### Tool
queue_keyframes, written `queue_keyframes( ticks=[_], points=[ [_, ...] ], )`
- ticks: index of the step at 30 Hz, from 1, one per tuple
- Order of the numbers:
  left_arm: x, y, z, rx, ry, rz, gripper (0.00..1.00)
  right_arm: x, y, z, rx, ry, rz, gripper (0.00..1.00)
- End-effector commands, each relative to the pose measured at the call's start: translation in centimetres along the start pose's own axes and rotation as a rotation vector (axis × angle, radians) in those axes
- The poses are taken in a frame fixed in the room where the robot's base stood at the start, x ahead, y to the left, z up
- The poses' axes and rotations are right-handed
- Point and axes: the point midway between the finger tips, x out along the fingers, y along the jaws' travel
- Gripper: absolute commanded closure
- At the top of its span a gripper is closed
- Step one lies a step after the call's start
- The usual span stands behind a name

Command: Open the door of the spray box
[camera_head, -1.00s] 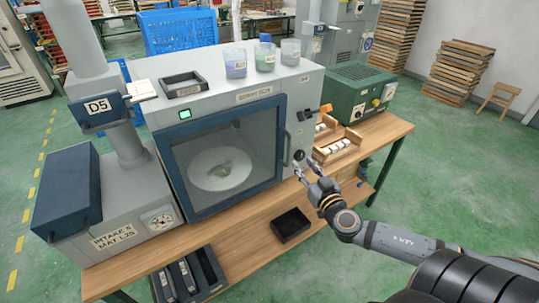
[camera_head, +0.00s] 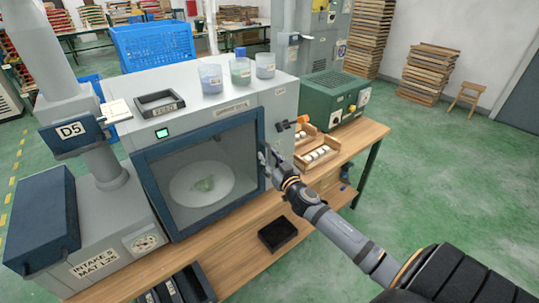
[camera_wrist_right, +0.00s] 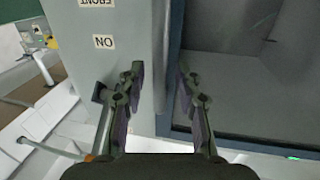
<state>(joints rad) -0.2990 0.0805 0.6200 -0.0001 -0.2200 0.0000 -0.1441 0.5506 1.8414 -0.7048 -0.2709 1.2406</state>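The spray box (camera_head: 285,112) is a light grey cabinet on the wooden bench. Its door (camera_head: 140,172) has a dark blue frame and a window, and it looks shut. Through the window I see a pale round disc (camera_head: 178,190) with a green piece on it. My right gripper (camera_head: 264,160) is at the right edge of the door, covering the handle area. In the right wrist view its two fingers (camera_wrist_right: 160,80) are apart, with the grey box front and the blue door frame (camera_wrist_right: 170,110) beyond them. My left gripper is out of view.
Several cups (camera_head: 240,72) and a black tray (camera_head: 160,103) stand on top of the box. A green machine (camera_head: 330,95) and wooden racks with white pieces (camera_head: 320,160) are to the right. The intake unit (camera_head: 100,235) stands left. A black bin (camera_head: 278,234) sits below.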

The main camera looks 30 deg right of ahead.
Motion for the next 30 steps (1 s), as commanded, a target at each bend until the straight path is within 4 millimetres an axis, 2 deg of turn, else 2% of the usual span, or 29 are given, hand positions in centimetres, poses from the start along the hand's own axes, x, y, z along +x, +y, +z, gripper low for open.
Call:
queue_keyframes(
  ticks=[6, 14, 30],
  points=[
    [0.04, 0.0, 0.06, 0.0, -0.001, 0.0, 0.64, 0.04, 0.01, 0.12, 0.0, -0.001, 0.0, 0.66],
    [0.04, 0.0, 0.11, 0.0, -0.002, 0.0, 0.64, 0.02, 0.03, 0.12, -0.001, -0.001, 0.001, 1.0],
    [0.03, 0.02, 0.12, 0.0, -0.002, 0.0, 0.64, 0.01, 0.03, 0.12, -0.001, -0.001, 0.001, 1.0]
  ],
)
